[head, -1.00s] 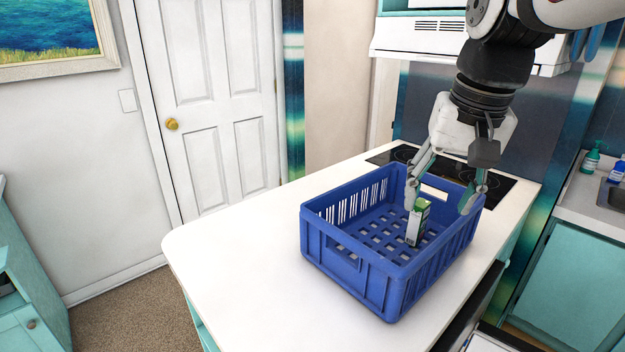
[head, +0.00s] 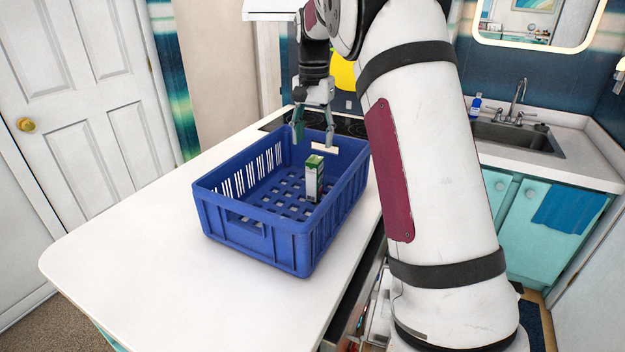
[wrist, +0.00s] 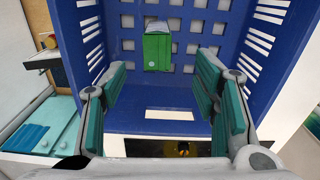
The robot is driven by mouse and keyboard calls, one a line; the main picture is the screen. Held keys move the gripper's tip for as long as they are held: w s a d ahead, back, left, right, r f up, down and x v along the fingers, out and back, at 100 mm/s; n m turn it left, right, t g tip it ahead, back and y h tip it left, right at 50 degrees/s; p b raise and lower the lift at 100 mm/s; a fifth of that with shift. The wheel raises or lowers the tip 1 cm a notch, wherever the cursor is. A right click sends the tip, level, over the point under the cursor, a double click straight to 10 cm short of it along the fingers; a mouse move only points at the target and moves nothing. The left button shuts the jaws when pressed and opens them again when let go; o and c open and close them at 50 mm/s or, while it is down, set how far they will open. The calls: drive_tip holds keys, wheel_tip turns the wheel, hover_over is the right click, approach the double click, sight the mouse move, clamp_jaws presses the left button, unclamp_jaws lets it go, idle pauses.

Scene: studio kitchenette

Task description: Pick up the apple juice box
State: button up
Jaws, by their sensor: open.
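The apple juice box (head: 313,180), a small carton with a green top and white and green sides, stands upright inside the blue crate (head: 262,246). In the wrist view the juice box (wrist: 158,50) shows its green face, beyond the fingertips and between their lines. My gripper (head: 313,138) is open and empty at the far end of the crate, behind the box in the head view. In the wrist view the teal finger pads of my gripper (wrist: 163,88) are wide apart, with the crate's near wall (wrist: 165,118) below them.
The crate stands on a white counter (head: 120,235) with a black cooktop (head: 345,124) behind it. A sink (head: 515,137) with a blue bottle (head: 475,105) is at the right. The counter's left part is clear.

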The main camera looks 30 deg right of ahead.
sight(314, 179)
drive_tip(key=f, duration=0.6)
drive_tip(key=f+p, duration=0.1)
drive_tip(key=f, duration=0.5)
drive_tip(key=shift+s+f, duration=0.2)
drive_tip(key=shift+f, duration=0.15)
drive_tip(key=shift+c, duration=0.6)
clamp_jaws()
